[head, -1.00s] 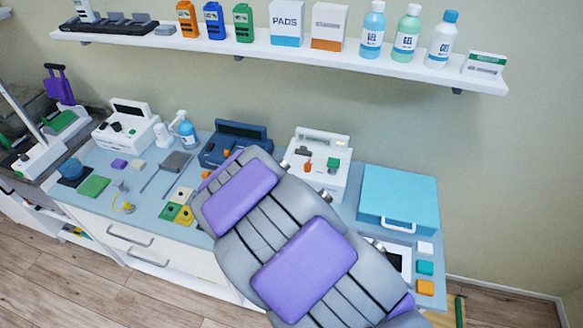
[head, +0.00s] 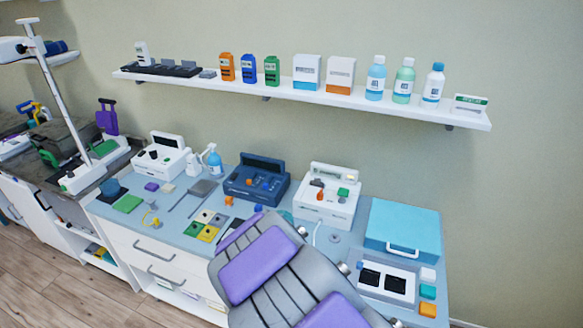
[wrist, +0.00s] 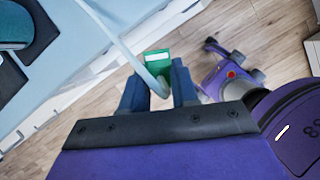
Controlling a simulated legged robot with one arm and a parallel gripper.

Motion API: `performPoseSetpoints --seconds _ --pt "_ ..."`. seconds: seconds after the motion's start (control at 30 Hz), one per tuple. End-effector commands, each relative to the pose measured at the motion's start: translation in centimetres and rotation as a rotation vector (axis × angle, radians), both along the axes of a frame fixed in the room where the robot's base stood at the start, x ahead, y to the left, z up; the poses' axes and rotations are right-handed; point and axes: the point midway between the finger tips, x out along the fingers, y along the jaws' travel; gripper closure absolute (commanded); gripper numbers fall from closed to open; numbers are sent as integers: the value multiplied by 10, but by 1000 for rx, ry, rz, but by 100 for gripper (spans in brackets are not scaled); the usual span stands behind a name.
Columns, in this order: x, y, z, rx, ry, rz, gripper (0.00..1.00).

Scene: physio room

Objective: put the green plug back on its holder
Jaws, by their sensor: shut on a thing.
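My gripper (wrist: 158,92) shows in the wrist view, its blue fingers shut on the green plug (wrist: 157,60). A pale cable (wrist: 118,42) runs from the plug toward the upper left. The plug is held off the counter, with wood floor below it in that view. In the head view my arm hides the gripper and plug. The white device (head: 336,210) on the counter carries a green part (head: 343,192) and an orange part (head: 320,195); I cannot tell which part is the holder. A pale cable (head: 316,233) lies in front of it.
The blue-grey counter (head: 181,222) holds a dark blue device (head: 256,184), a teal case (head: 402,230), small colored blocks and a spray bottle (head: 214,160). A white shelf (head: 290,93) with bottles and boxes hangs above. Bare floor (head: 60,285) lies at left.

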Motion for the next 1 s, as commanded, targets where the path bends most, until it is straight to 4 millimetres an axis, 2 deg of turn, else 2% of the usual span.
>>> performPoseSetpoints --seconds 0.37,0.57,0.73,1.0 --pt "13 6 -1 0 -1 -267 100" --pt "25 9 1 4 -2 -487 100" --pt "41 9 7 10 -3 -774 100" --pt "66 -3 28 11 -2 -1297 100"
